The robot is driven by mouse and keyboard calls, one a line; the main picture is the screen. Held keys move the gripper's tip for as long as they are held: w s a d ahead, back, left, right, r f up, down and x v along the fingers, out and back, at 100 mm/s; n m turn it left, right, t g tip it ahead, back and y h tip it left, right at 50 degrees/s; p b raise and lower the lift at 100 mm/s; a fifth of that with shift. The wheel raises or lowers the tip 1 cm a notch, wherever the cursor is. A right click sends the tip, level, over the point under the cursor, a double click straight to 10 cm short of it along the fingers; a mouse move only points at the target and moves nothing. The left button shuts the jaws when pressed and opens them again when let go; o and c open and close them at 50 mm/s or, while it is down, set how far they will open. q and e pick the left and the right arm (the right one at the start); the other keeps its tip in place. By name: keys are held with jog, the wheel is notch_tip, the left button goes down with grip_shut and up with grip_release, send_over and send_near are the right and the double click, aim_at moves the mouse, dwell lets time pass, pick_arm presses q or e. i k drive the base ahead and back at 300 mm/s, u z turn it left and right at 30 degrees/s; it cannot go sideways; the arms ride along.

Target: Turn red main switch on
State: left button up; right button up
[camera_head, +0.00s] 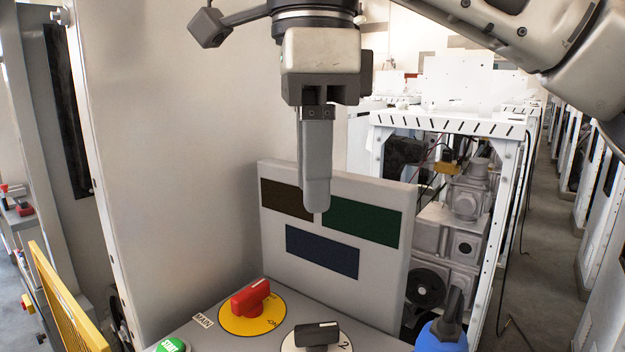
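The red main switch (250,298) is a red rotary handle on a round yellow plate (238,324) at the left of the control panel. A "MAIN" label (202,320) is beside it. Its handle slants from lower left to upper right; lettering on the plate's right side is too small to read surely. My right gripper (316,205) points down above the panel, in front of the upright board, apart from the switch and up to its right in the picture. It shows as one grey finger shape, so its opening cannot be told. My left gripper is not in view.
A black rotary switch (317,336) on a white plate and a green start button (171,345) flank the red switch. A blue object (440,336) stands at the panel's right. An upright board (283,252) with coloured rectangles is behind; a large pale wall (185,150) is left.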

aim_at(248, 302)
jog(key=k, duration=1.5)
